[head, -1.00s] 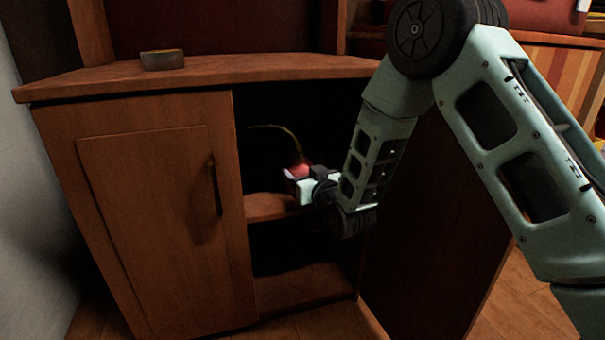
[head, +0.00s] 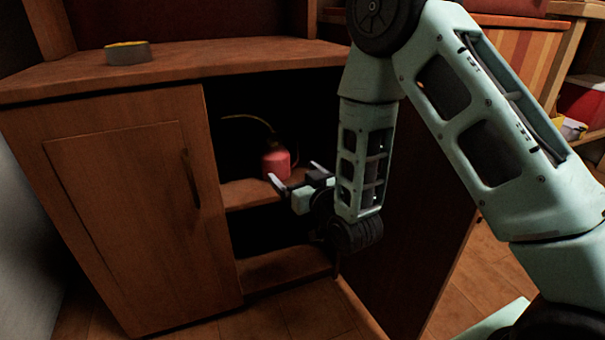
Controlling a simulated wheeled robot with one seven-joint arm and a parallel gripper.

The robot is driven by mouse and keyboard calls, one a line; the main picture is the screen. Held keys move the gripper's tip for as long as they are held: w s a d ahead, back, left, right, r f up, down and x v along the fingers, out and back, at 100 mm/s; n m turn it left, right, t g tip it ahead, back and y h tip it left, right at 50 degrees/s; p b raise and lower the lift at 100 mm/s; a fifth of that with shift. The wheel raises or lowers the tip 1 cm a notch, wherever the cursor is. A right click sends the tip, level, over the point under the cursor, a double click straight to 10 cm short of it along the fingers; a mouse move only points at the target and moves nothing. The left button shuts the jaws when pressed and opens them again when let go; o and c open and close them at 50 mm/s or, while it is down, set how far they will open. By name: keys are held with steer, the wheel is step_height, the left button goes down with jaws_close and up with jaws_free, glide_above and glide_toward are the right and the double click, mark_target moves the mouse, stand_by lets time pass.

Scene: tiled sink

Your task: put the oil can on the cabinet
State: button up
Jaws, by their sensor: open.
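The red oil can (head: 276,163) with its long thin curved spout stands upright on the middle shelf inside the wooden cabinet (head: 118,192), in the open right-hand compartment. My gripper (head: 296,174) is open just in front of the can, toward the lower right of it. The jaws point toward the can, with one fingertip near its lower front. A gap shows between the jaws and the can, though whether the near fingertip touches it is hard to tell. The can's lower right side is near the far jaw.
The cabinet's left door (head: 130,195) is shut and its right door (head: 410,200) stands open beside my arm. A small round tin (head: 128,54) is on the cabinet top. A lower shelf (head: 285,268) looks empty. Shelves with a red and white item (head: 585,102) are at right.

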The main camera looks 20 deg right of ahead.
steer(key=s+a+n+g+y, duration=0.2)
steer(key=s+a+n+g, duration=0.1)
steer(key=s+a+g, duration=0.9)
steer(key=s+d+r+n+g+h, duration=0.1)
steer(key=s+d+r+g+h, duration=0.1)
steer(key=s, duration=0.9)
steer(key=s+d+r+n+g+h, duration=0.2)
steer(key=s+g, duration=0.1)
steer(key=s, duration=0.7)
steer(key=shift+s+d+r+g, duration=0.2)
steer(key=shift+s+r+g, duration=0.1)
steer(key=shift+s+g, duration=0.1)
steer(key=shift+w, duration=0.1)
step_height(320, 180, up, 51)
steer(key=p, duration=5.1)
steer(key=shift+r+p, duration=0.15)
steer(key=shift+p, duration=0.25)
steer(key=shift+c, duration=0.3)
